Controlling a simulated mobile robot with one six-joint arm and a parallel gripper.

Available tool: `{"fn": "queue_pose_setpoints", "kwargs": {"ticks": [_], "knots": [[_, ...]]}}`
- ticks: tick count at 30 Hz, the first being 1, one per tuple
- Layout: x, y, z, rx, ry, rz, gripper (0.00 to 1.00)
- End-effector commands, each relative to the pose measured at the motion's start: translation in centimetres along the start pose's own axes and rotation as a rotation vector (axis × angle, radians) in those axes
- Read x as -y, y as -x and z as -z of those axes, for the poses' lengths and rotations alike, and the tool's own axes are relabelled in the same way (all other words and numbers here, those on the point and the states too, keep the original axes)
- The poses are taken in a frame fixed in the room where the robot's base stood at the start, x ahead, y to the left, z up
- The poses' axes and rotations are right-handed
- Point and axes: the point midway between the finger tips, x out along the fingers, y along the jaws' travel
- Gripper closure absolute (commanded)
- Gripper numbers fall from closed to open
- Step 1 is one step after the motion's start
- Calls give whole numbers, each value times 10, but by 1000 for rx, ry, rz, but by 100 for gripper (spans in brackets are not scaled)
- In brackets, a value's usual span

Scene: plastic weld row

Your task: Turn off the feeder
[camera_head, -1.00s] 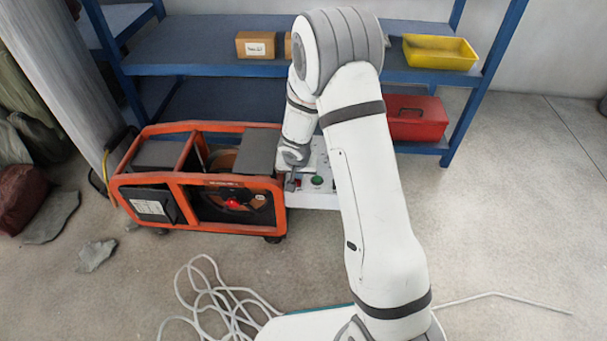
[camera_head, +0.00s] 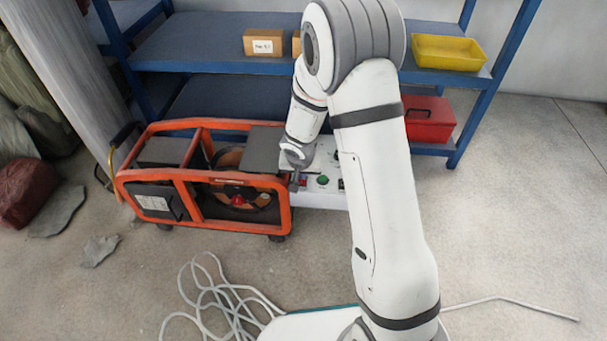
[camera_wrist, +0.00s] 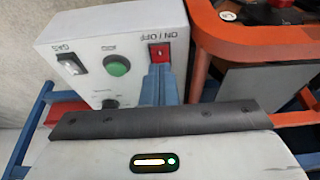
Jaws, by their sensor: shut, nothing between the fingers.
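The feeder (camera_head: 285,210) is an orange-framed machine with a wire spool, left of my arm in the head view. A white control box (camera_head: 330,198) stands at its right end. My gripper also shows in the head view (camera_head: 298,181).
A blue shelf (camera_head: 210,50) stands behind, with cardboard boxes (camera_head: 264,42), a yellow bin (camera_head: 447,52) and a red toolbox (camera_head: 430,120). A white cable (camera_head: 215,300) lies coiled on the floor.

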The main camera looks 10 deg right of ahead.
Motion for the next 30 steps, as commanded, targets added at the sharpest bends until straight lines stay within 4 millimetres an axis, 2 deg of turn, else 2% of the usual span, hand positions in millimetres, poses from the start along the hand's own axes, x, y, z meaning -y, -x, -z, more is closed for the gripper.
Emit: {"fn": "queue_pose_setpoints", "kwargs": {"ticks": [1, 3, 9, 12, 18, 30], "knots": [[1, 20, 7, -7, -3, 3, 100], [1, 38, 7, -8, -2, 4, 100], [2, 83, 7, -10, -1, 5, 100], [2, 98, 7, -11, -1, 6, 100], [1, 114, 6, -10, -2, 5, 100], [0, 116, 6, -10, -2, 3, 100]]}}
